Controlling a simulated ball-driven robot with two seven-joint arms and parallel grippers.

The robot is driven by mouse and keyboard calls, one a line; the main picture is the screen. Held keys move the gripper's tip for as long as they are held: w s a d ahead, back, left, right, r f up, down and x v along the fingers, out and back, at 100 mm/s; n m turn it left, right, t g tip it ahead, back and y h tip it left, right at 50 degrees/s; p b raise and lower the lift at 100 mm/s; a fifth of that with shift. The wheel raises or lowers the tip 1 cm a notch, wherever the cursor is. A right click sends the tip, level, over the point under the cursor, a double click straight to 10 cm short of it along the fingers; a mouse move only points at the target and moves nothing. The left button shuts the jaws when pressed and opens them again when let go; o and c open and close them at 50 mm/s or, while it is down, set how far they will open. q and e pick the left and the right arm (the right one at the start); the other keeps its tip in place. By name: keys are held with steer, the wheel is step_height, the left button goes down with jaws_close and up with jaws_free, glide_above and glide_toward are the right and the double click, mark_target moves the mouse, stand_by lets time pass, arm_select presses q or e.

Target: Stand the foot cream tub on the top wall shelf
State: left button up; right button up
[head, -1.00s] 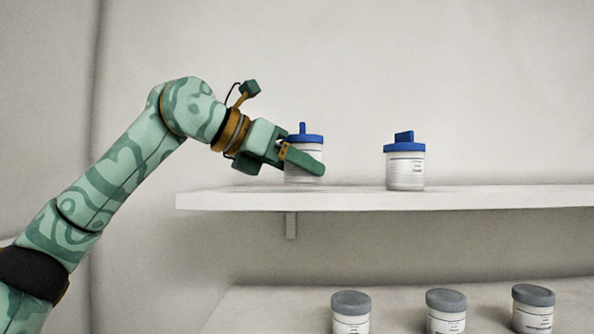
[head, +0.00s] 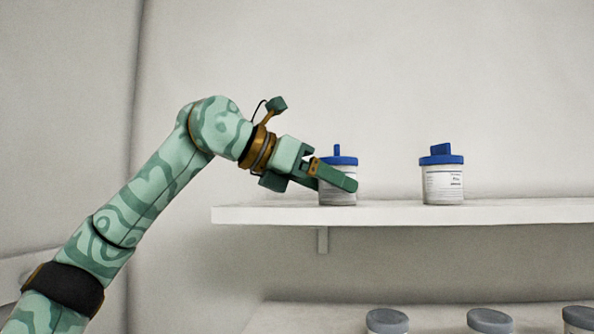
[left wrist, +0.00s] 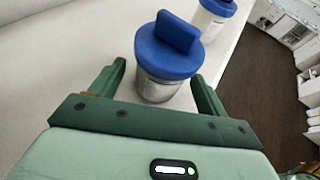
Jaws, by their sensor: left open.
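A white tub with a blue finned lid (head: 338,161) stands upright near the left end of the white wall shelf (head: 400,214). I cannot read its label, so I cannot tell from it that this is the foot cream tub. My left gripper (head: 337,180) reaches in from the left, with one finger crossing the front of this tub. In the left wrist view the tub's lid (left wrist: 166,55) lies between the two open fingers (left wrist: 160,72), with gaps showing beside the tub. The far finger is mostly hidden in the head view. My right gripper is not in view.
A second blue-lidded tub (head: 442,185) stands to the right on the same shelf; it also shows in the left wrist view (left wrist: 213,18). Several grey-lidded tubs, one of them here (head: 387,320), stand on a lower surface. The shelf right of the second tub is clear.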

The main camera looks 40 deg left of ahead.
arm_select(q)
steer(key=v, duration=1)
steer(key=shift+s+a+b, duration=0.2)
steer(key=shift+s+b, duration=0.15)
steer(key=shift+b, duration=0.05)
steer(key=shift+f, duration=0.1)
